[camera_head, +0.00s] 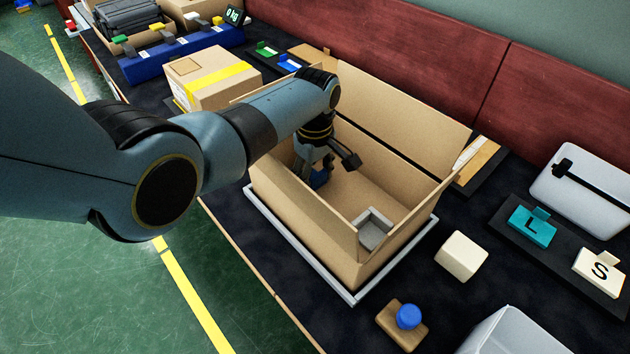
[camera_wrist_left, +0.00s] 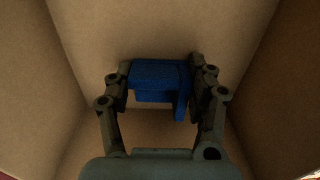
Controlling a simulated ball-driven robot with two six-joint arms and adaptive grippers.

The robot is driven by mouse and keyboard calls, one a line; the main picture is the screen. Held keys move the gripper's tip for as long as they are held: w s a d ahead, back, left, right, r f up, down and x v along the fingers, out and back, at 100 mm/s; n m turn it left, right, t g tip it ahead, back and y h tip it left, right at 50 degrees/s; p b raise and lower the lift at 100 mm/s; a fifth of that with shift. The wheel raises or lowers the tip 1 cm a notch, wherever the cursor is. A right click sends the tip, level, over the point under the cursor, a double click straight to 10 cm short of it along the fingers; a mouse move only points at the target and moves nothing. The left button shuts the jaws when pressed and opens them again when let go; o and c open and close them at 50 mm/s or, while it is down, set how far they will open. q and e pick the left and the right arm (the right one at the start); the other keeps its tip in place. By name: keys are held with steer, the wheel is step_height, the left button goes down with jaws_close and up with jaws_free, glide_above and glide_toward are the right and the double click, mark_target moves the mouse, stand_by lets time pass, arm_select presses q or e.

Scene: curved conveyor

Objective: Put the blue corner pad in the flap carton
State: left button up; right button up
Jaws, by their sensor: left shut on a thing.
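The flap carton (camera_head: 395,249) is a large open cardboard box with raised flaps, standing on a light grey tray in the middle of the head view. My left gripper (camera_head: 325,175) reaches down inside it, near the left wall. It is shut on the blue corner pad (camera_wrist_left: 158,76), which shows between both fingers in the left wrist view. In the head view only a small part of the pad (camera_head: 320,179) shows; the gripper hides the rest. I cannot tell if the pad touches the carton's floor. A grey corner pad (camera_head: 374,229) sits in the near corner inside the carton.
A closed carton with yellow tape (camera_head: 213,78) stands behind on the left. A cream block (camera_head: 461,256) and a brown block with a blue knob (camera_head: 403,322) lie right of the carton. Teal L (camera_head: 532,226) and white S (camera_head: 599,270) pieces lie further right.

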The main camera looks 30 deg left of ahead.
mark_target(315, 175)
arm_select(q)
steer(key=o, duration=0.8)
steer(key=shift+r, duration=0.2)
step_height(315, 175, up, 12)
steer(key=p, duration=0.2)
steer(key=shift+f+p, duration=0.15)
steer(key=shift+p, duration=0.15)
steer(key=shift+w, duration=0.1)
